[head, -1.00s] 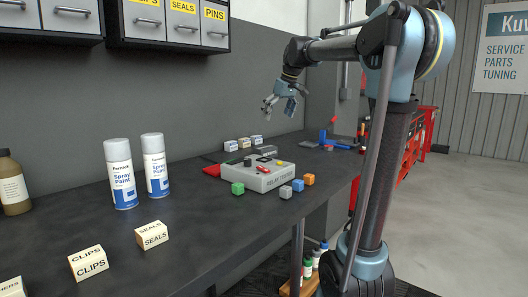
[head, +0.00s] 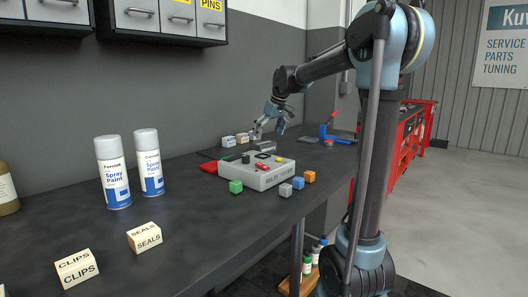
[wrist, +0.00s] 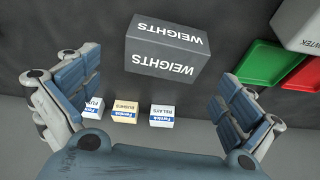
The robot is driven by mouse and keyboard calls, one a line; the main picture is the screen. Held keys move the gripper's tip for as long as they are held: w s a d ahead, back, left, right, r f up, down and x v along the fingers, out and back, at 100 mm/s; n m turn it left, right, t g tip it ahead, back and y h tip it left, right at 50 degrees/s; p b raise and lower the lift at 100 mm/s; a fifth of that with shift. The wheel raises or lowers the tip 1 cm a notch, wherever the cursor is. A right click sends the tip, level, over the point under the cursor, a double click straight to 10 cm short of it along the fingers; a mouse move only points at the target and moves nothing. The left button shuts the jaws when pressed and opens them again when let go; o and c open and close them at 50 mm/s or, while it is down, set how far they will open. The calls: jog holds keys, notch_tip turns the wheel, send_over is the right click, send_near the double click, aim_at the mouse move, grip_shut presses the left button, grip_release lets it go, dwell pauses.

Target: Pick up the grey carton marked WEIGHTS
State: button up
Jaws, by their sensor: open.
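The grey carton marked WEIGHTS (wrist: 167,48) lies ahead of my gripper in the wrist view, with its white lettering upside down. In the head view a small dark grey block behind the tester, below my gripper, looks like this carton (head: 264,146); its lettering cannot be read there. My gripper (head: 268,131) hangs low over the back of the bench, fingers pointing down. In the wrist view my gripper (wrist: 152,100) is open, its two fingers wide apart with nothing between them. The carton sits beyond the fingertips, towards the picture's top, apart from both.
Three small boxes (wrist: 125,111) stand beside the carton. The grey relay tester (head: 255,174), green (wrist: 265,60) and red trays, and several coloured cubes (head: 298,183) are nearby. Spray cans (head: 112,175) and CLIPS and SEALS boxes (head: 145,237) stand further left. A wall runs behind.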

aim_at(265, 143)
jog(key=shift+x, duration=2.8)
jog(key=shift+s+a, duration=0.15)
jog(key=shift+a, duration=0.05)
jog(key=c, duration=1.2)
